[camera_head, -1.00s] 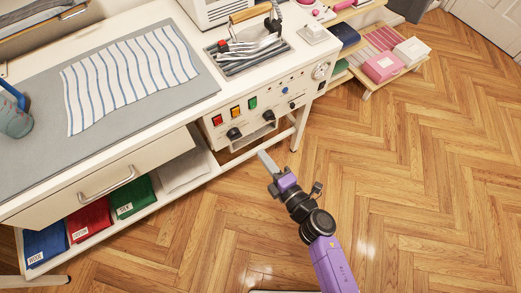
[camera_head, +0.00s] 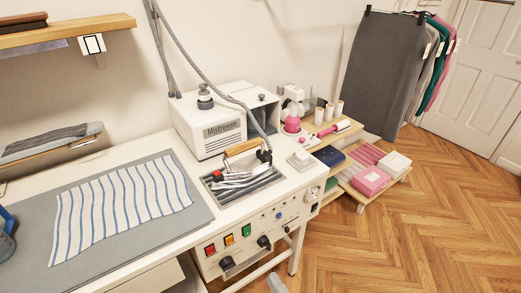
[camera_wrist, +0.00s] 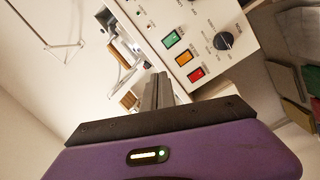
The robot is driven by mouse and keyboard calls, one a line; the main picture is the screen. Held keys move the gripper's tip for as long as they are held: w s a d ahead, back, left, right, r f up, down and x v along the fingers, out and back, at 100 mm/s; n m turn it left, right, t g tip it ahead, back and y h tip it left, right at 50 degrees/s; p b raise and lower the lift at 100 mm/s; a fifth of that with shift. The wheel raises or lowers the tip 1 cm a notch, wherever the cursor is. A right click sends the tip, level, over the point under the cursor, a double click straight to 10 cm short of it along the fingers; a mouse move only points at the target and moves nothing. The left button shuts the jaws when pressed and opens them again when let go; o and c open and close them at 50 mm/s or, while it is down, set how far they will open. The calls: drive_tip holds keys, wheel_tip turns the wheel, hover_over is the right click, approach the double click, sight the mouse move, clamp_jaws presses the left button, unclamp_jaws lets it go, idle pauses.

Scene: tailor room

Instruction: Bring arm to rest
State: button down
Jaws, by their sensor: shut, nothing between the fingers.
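My gripper (camera_wrist: 159,88) shows in the wrist view with its grey fingers together and nothing between them. It points at the ironing station's control panel (camera_wrist: 195,40), which looks tilted in this view. In the head view only a grey tip of my gripper (camera_head: 277,285) shows at the bottom edge, in front of the station's right leg. The rest of my arm is out of the head view.
The white ironing table (camera_head: 135,268) bears a striped cloth (camera_head: 120,210), an iron on a tray (camera_head: 243,177) and a steam generator (camera_head: 212,130). A low shelf with boxes (camera_head: 370,181) stands to the right. The wooden floor (camera_head: 420,220) at right is clear.

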drive_tip(key=s+d+r+m+h, duration=0.2)
drive_tip(key=s+d+r+m, duration=0.2)
drive_tip(key=s, duration=0.6)
drive_tip(key=s+d+r+m+g+h, duration=0.1)
drive_tip(key=s+d+r+m+h, duration=0.2)
drive_tip(key=s+d+m, duration=0.3)
drive_tip(key=s+d+r+m+h, duration=0.3)
drive_tip(key=s+d+r+m, duration=0.3)
drive_tip(key=s, duration=0.8)
drive_tip(key=shift+m+g, duration=0.3)
drive_tip(key=shift+m, duration=0.8)
